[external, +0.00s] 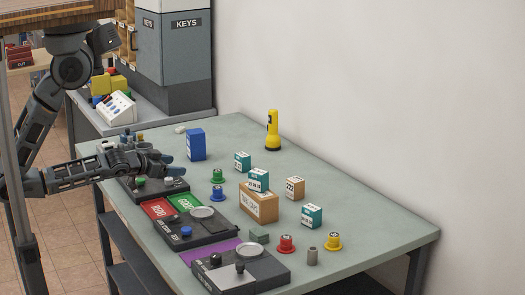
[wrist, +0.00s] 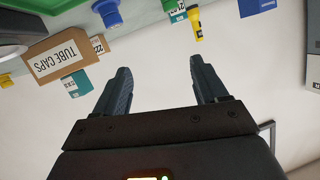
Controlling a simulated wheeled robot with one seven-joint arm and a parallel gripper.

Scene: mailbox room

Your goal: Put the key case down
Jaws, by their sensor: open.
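My gripper (external: 166,158) is above the left part of the grey-green table, over a dark device. In the wrist view its two dark fingers (wrist: 166,88) are spread apart with nothing between them. A plain blue upright box (external: 196,145) stands on the table just behind and right of the gripper, apart from it. The blue box also shows at the top of the wrist view (wrist: 257,7), beyond the fingers. No label on it can be read, so I cannot tell for certain whether it is the key case. A grey cabinet (external: 175,50) marked KEYS stands behind.
A yellow flashlight (external: 273,132) stands behind. Red and green pads (external: 172,206), black devices and coloured caps crowd the front. The table (external: 350,205) is clear at the right.

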